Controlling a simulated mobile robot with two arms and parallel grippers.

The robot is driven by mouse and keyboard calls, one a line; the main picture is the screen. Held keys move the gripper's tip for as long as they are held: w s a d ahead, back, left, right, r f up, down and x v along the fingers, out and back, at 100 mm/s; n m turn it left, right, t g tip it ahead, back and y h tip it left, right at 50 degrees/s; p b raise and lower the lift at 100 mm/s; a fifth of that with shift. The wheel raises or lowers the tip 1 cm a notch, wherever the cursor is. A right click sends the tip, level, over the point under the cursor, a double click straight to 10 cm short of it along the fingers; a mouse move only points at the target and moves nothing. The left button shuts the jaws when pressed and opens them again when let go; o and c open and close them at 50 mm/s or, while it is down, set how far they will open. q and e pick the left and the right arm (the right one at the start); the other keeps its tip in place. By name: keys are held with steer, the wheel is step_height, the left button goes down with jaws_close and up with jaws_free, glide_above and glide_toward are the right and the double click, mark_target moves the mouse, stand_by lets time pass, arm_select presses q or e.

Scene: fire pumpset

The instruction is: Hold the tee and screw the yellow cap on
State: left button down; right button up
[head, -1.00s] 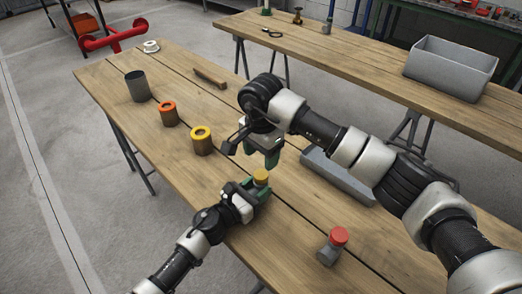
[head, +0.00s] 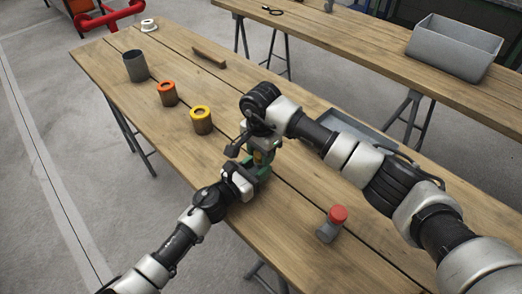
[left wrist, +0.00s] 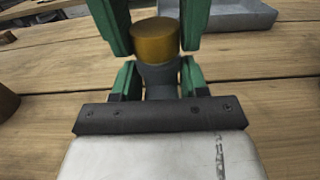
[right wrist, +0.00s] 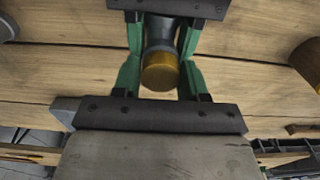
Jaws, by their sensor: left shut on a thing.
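My left gripper (left wrist: 159,78) is shut on the grey tee (left wrist: 160,82) and holds it over the wooden table (head: 300,205). The yellow cap (left wrist: 155,40) sits upright on top of the tee; I cannot tell how far it is threaded. My right gripper (right wrist: 162,62) has come down from above, with its green fingers open on both sides of the cap. In the right wrist view the cap (right wrist: 160,72) lies between those fingers. In the head view both grippers meet near the table's middle, and they hide most of the tee and cap.
Yellow-ringed (head: 202,122) and orange-ringed (head: 167,94) cylinders and a grey cup (head: 135,67) stand left. A grey tray (head: 357,126) lies behind my right arm. A second table (head: 340,45) holds a grey bin (head: 450,50).

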steer(key=c, duration=0.5)
steer(key=m, duration=0.5)
steer(key=shift+m, duration=0.4)
steer(key=m, duration=1.2)
steer(key=shift+m, duration=0.4)
steer(key=m, duration=0.6)
steer(key=o, duration=1)
